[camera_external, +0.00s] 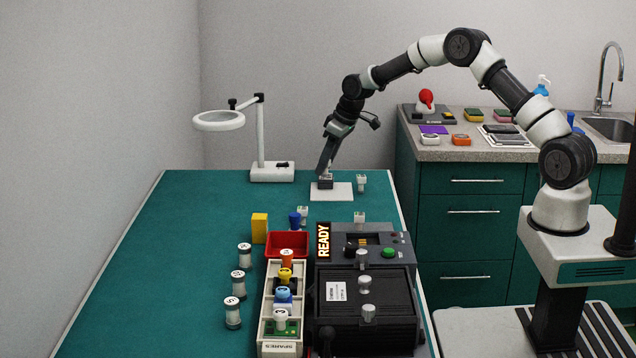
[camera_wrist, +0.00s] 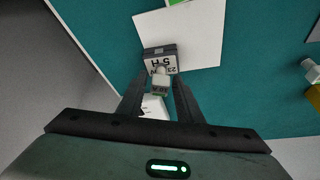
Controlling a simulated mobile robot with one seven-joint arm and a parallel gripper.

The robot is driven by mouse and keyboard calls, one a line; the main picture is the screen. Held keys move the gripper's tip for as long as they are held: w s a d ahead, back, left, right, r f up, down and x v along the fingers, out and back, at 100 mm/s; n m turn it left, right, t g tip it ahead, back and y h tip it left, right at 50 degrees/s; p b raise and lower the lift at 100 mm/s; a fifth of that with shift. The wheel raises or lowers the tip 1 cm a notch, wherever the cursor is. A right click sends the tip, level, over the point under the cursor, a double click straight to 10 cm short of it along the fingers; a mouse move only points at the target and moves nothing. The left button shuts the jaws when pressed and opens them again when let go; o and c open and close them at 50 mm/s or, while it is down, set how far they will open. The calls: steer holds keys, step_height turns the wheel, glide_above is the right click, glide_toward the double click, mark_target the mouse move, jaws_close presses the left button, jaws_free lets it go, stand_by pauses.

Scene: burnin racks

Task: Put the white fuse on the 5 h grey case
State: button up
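The grey case (camera_wrist: 160,62) with a white label reading "5 H" stands on a white sheet; it also shows in the external view (camera_external: 325,184). My gripper (camera_wrist: 160,80) points down at it, its fingertips at the case's near edge. The fingers stand apart with a small whitish piece between their tips. I cannot tell whether they press on it or whether it belongs to the case. A fuse with a white top (camera_external: 281,315) sits in the nearest slot of the spares tray (camera_external: 268,338), away from my gripper.
The spares tray also holds orange, yellow and blue pieces. A red bin (camera_external: 288,244), a yellow block (camera_external: 260,227) and a dark tester (camera_external: 365,300) stand nearby. A magnifier lamp (camera_external: 272,172) is left of the case. A small white-knobbed piece (camera_external: 361,183) stands right of the sheet.

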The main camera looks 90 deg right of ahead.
steer(key=shift+o, duration=0.2)
steer(key=shift+r, duration=0.2)
steer(key=shift+r, duration=0.25)
steer(key=v, duration=1.1)
steer(key=shift+s+r+p, duration=0.2)
steer(key=shift+s+p, duration=0.05)
steer(key=shift+p, duration=0.05)
